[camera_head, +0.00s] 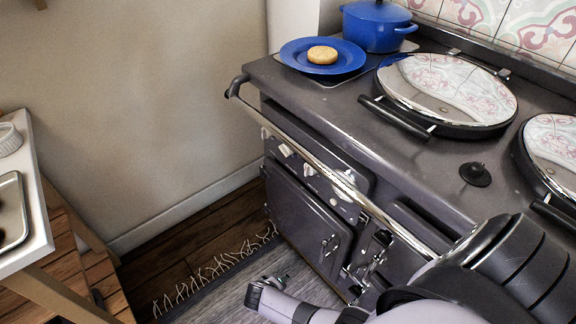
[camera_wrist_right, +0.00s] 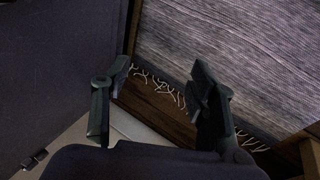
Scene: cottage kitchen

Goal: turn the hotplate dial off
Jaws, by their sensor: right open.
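Several white dials sit on the front panel of the dark stove (camera_head: 420,160), behind its chrome rail; one is a white dial (camera_head: 285,150), another a white dial (camera_head: 309,169). Part of the row is crossed by the rail, and I cannot read their settings. My right gripper (camera_wrist_right: 160,85) is open and empty in the right wrist view, its two fingers apart above the floor, with no dial between them. My right arm enters the head view at the lower right, in front of the stove. My left gripper is not in view.
A blue plate (camera_head: 296,57) with a round bun (camera_head: 322,55) and a blue pot (camera_head: 377,27) stand at the stove's left back. Two shiny round lids cover the top. A grey fringed rug (camera_wrist_right: 240,55) lies on the floor. A white counter (camera_head: 35,225) stands at left.

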